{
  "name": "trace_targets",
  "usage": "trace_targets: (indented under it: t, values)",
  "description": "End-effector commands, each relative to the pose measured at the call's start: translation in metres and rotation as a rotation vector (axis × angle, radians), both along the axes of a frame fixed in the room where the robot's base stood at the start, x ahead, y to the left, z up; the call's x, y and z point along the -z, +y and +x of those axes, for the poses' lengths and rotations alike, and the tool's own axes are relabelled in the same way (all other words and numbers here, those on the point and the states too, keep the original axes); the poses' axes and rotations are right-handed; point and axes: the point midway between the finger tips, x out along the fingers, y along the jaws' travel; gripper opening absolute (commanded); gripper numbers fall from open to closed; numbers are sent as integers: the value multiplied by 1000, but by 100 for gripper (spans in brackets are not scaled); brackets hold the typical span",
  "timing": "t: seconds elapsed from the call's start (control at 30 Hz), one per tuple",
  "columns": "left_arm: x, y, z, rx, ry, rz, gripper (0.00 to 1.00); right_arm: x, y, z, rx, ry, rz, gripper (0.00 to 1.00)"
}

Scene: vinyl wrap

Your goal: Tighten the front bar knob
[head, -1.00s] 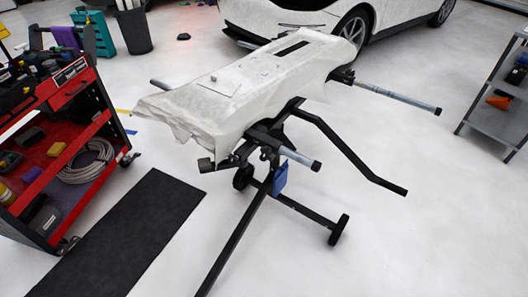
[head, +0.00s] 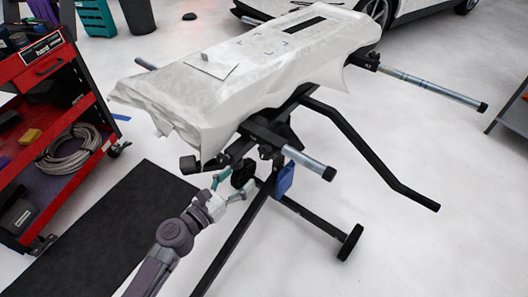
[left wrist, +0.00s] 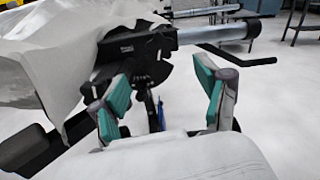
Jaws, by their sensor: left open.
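The stand's front bar (head: 305,162) is a grey tube with a black end cap, sticking out to the right from a black bracket (head: 263,135) under the draped panel. The bracket also shows in the left wrist view (left wrist: 140,52), with a dark rounded part below it. I cannot clearly tell the knob from the other black parts there. My left gripper (head: 236,183) is open and empty, just below and in front of the bracket. In the left wrist view its teal-padded fingers (left wrist: 163,98) stand apart, with the bracket beyond them. My right gripper is not in view.
A white-wrapped panel (head: 270,62) lies on the black stand, its loose film hanging at the front. A stand leg (head: 235,235) and a bent black bar (head: 365,150) reach outward. A red tool cart (head: 75,110) and black mat (head: 110,225) are at left.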

Motion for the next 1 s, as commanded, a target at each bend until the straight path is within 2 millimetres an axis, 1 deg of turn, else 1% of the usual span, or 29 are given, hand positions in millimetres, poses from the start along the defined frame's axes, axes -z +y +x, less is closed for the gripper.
trace_targets:
  t: [0.03,0.17,0.3,0.5,0.7,0.97,1.0]
  values:
    - [-2,-7,9,2,-4,0,75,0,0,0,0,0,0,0]
    - [-2,-25,32,1,-5,1,75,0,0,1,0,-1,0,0]
    - [0,-43,55,0,-3,3,75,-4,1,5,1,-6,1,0]
    - [1,-63,80,0,-2,3,75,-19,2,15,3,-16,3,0]
    - [1,-71,91,-1,-2,5,75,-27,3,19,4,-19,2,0]
    - [0,-72,92,-1,-1,5,75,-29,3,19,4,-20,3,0]
    - [0,-72,92,-1,-1,5,73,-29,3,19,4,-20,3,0]
